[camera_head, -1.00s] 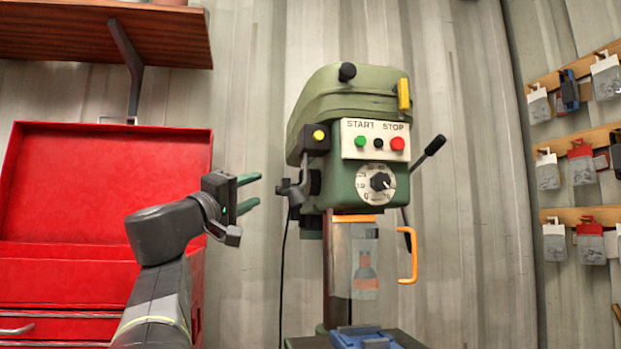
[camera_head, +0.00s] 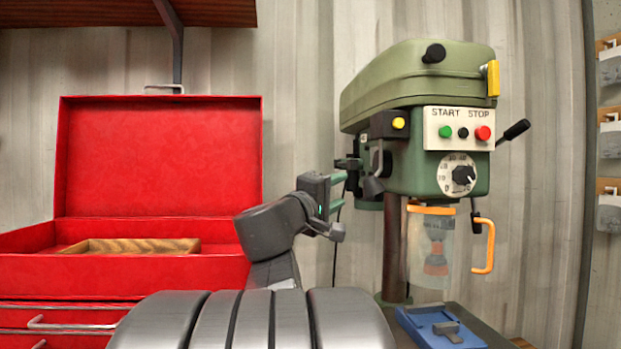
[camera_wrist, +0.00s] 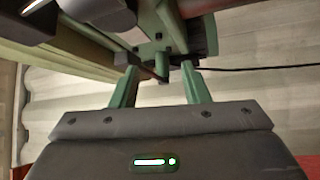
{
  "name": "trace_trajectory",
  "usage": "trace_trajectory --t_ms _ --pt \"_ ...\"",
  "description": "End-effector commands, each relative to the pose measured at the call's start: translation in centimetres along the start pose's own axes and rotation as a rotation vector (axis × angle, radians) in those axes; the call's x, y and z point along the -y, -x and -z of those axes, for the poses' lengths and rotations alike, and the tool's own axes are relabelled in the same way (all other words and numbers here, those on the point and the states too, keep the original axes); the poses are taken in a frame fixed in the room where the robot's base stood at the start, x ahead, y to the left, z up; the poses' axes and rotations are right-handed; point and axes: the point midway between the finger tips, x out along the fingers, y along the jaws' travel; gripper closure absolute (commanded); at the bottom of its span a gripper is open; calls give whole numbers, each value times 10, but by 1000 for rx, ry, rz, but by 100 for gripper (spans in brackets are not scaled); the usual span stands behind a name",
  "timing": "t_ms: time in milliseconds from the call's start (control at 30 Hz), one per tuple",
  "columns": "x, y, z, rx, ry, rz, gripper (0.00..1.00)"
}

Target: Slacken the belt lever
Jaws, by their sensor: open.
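The green drill press (camera_head: 420,90) stands right of my gripper in the head view. On its left side, below the box with the yellow button, a small grey lever with a dark conical end (camera_head: 373,186) hangs down; I take this as the belt lever, though no label shows. My gripper (camera_head: 344,189), with green fingers, is open just left of the drill head. In the wrist view the open fingers (camera_wrist: 160,72) point at the machine's green side. A short dark green rod (camera_wrist: 162,64) shows between their tips; I cannot tell whether anything touches.
An open red tool chest (camera_head: 160,150) with a wooden tray (camera_head: 135,246) stands at the left. A clear guard with an orange handle (camera_head: 484,246) and a blue vise (camera_head: 438,328) are below the drill head. A shelf (camera_head: 120,13) hangs at upper left.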

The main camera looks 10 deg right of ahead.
Motion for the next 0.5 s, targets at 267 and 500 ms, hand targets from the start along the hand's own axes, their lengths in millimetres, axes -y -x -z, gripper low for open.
trace_trajectory --t_ms 267,500 --pt "-3 -56 0 3 1 -1 58" --pt "-4 -78 0 1 -2 -5 58"
